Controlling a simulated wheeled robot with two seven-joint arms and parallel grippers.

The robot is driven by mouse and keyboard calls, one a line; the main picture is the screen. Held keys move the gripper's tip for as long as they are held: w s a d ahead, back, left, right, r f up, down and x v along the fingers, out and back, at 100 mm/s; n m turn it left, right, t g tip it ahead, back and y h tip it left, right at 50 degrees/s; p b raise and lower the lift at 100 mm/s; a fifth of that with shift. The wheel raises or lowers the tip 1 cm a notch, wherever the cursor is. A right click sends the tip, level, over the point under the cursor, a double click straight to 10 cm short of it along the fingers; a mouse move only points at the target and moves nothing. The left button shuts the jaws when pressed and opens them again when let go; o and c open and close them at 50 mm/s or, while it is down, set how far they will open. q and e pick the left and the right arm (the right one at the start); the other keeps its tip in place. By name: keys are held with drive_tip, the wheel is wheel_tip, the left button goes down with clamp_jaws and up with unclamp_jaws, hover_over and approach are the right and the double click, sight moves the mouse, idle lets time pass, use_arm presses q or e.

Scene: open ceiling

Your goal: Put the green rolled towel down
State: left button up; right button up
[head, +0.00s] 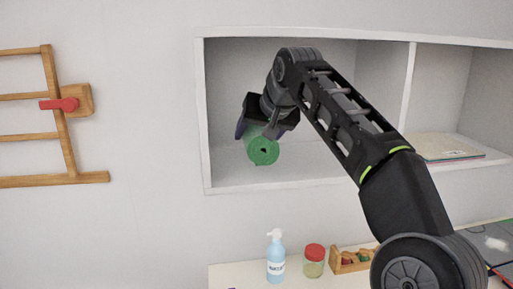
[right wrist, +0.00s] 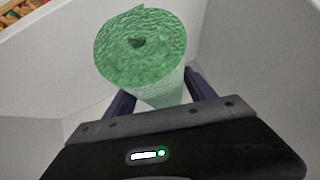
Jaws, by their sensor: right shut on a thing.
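The green rolled towel (head: 263,151) is in the left compartment of the white wall shelf (head: 202,120), with its round end facing me. My right gripper (head: 262,130) reaches into this compartment and is shut on the towel. In the right wrist view, the towel (right wrist: 140,45) stands out between the two dark fingers (right wrist: 160,95). Whether the towel touches the compartment floor I cannot tell. My left gripper is not in view.
A folder stack (head: 448,148) lies in the right compartment, past a white divider (head: 408,90). Below, a counter holds a blue pump bottle (head: 275,258), a red-lidded jar (head: 314,262) and a wooden box (head: 350,262). A wooden rack (head: 62,120) hangs at left.

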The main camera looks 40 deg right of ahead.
sight(255, 136)
drive_tip(key=shift+f, duration=0.15)
wheel_tip(255, 136, down, 3)
drive_tip(key=shift+r, duration=0.1)
drive_tip(key=shift+w+p, duration=0.15)
drive_tip(key=shift+p, duration=0.15)
drive_tip(key=shift+f+b, duration=0.35)
drive_tip(key=shift+f, duration=0.2)
drive_tip(key=o, duration=1.7)
drive_tip(key=shift+o, duration=0.2)
drive_tip(key=shift+r, duration=0.15)
drive_tip(key=shift+r+p, duration=0.2)
drive_tip(key=shift+p, duration=0.1)
drive_tip(key=shift+s+r, duration=0.2)
drive_tip(key=shift+s, duration=0.1)
drive_tip(key=b+v, duration=0.1)
drive_tip(key=v, duration=1)
